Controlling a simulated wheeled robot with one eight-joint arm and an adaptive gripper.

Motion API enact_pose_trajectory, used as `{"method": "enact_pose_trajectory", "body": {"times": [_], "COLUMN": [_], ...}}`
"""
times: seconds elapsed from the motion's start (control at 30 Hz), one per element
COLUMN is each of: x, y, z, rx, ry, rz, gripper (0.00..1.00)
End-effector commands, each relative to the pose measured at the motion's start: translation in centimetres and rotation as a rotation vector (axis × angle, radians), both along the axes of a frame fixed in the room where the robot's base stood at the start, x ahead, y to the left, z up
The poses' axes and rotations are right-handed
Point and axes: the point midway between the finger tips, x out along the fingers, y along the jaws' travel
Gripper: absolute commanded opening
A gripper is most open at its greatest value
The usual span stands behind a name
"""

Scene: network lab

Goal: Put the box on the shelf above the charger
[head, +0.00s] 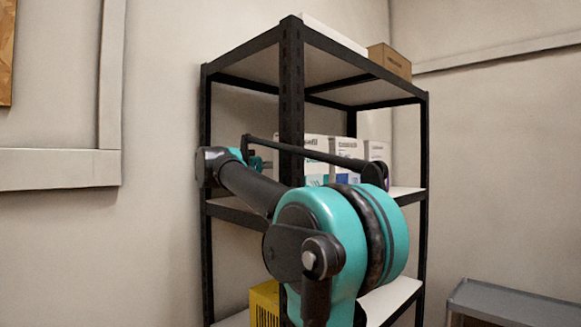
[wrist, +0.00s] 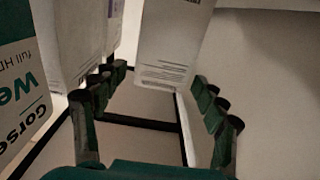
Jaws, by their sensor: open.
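My gripper (wrist: 160,77) is open in the wrist view, with one dark jointed finger at each side. A white box (wrist: 172,45) with small printed text stands beyond and between the fingertips; I cannot tell whether they touch it. In the head view, white boxes (head: 316,146) stand on the middle level of a black-framed shelf rack (head: 292,90). My arm reaches across in front of them, and the gripper there is mostly hidden. A yellow object (head: 265,303) is on the low level at the left, partly hidden by my arm; I cannot tell whether it is the charger.
Another box with green and white print (wrist: 20,75) stands close to the left finger. A brown box (head: 390,60) sits on the rack's top level. The rack's black front post is close to my arm. A grey table or cart (head: 515,303) stands at the lower right.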

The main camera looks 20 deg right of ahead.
Motion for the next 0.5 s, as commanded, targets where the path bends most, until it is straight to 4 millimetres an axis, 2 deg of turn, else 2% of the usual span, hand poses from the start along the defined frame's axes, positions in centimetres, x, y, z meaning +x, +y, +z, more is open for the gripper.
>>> {"method": "enact_pose_trajectory", "body": {"times": [0.03, 0.2, 0.5], "x": [-0.3, -1.1, -1.6], "y": [1.1, 3.4, 4.6], "z": [0.0, 0.0, 0.0], "rx": [0.0, 0.0, 0.0], "ry": [0.0, 0.0, 0.0], "rz": [0.005, 0.004, 0.0], "gripper": [0.72, 0.72, 0.72]}}
